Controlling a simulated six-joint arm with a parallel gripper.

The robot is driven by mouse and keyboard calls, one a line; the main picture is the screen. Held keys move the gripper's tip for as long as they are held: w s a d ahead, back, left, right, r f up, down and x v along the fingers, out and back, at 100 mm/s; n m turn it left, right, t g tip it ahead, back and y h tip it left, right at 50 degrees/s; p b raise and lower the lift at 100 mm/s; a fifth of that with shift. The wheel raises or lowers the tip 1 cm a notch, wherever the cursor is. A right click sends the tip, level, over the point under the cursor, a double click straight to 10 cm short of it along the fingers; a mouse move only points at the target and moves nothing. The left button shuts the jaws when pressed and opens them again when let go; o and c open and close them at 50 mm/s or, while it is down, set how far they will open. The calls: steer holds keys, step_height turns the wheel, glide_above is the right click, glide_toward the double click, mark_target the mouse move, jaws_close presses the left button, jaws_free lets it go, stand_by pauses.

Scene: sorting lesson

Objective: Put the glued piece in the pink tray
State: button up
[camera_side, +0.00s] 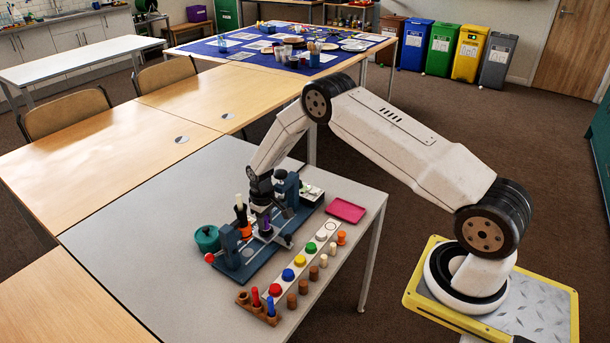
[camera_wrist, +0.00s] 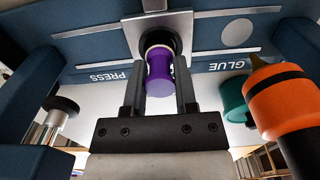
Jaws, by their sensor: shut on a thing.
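A purple spool-shaped piece (camera_wrist: 159,75) sits between the two fingers of my gripper (camera_wrist: 160,92) in the wrist view. My gripper is shut on it. The piece's far end is against or close to a dark round part of the blue fixture (camera_wrist: 95,50); I cannot tell whether it touches. In the side view my gripper (camera_side: 262,208) is over the fixture (camera_side: 243,270), with the purple piece (camera_side: 264,226) small below it. The pink tray (camera_side: 345,210) lies flat and empty on the grey table, right of the fixture. Glue on the piece cannot be made out.
An orange-and-black bottle (camera_wrist: 275,100) stands close on the right in the wrist view. A teal pot (camera_side: 207,238) is left of the fixture. A white strip (camera_side: 305,262) with coloured pieces and several brown and orange pegs lie in front. The grey table's left part is clear.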

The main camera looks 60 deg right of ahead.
mark_target(265, 218)
steer(key=shift+r, duration=0.25)
steer(key=shift+r, duration=2.95)
steer(key=shift+r, duration=0.15)
steer(key=shift+r, duration=0.85)
steer(key=s+r, duration=0.3)
steer(key=s, duration=1.5)
steer(key=shift+s+f, duration=0.1)
steer(key=shift+f, duration=2.35)
steer(key=shift+d, duration=0.25)
